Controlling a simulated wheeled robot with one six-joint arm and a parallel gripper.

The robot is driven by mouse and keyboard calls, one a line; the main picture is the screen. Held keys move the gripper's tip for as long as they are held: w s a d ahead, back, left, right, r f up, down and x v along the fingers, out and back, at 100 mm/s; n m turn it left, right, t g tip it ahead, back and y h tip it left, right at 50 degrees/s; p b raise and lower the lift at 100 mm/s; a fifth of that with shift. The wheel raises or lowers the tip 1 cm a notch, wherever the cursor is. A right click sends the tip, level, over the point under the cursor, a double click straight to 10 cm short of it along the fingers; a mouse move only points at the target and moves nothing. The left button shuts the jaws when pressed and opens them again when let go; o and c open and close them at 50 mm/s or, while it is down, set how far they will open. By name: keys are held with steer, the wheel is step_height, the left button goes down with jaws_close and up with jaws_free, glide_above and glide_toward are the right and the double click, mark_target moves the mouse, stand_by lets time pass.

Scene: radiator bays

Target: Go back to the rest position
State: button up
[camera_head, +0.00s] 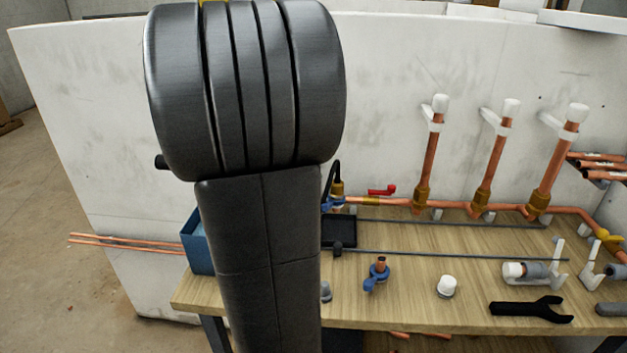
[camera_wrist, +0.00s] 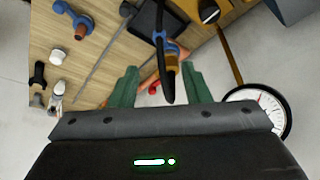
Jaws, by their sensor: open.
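My gripper (camera_wrist: 160,70) shows in the wrist view with its two green fingers spread apart. Nothing is clearly held between them. A black curved hose or handle (camera_wrist: 165,85) and a brass-and-blue fitting (camera_wrist: 172,55) appear in the gap between the fingers; I cannot tell how far beyond the tips they are. A dark-rimmed round gauge with a white face (camera_wrist: 262,105) shows right of the fingers. In the head view my arm fills the left middle and hides the gripper. The black curved piece also shows there (camera_head: 328,180), just right of my arm.
A wooden bench (camera_head: 400,308) stands against a pale wall panel (camera_head: 90,120). Three upright copper pipes with white caps (camera_head: 485,160) rise at its back. A blue valve (camera_head: 376,277), a white-capped fitting (camera_head: 447,286) and a black wrench (camera_head: 532,310) lie near the front. A blue bin (camera_head: 196,243) stands at left.

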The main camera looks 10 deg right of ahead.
steer(key=shift+v, duration=0.9)
steer(key=shift+f, duration=0.15)
steer(key=x, duration=1.3)
steer(key=shift+d+f+b, duration=0.1)
steer(key=shift+f+b, duration=0.2)
steer(key=shift+b, duration=0.1)
steer(key=shift+w, duration=0.1)
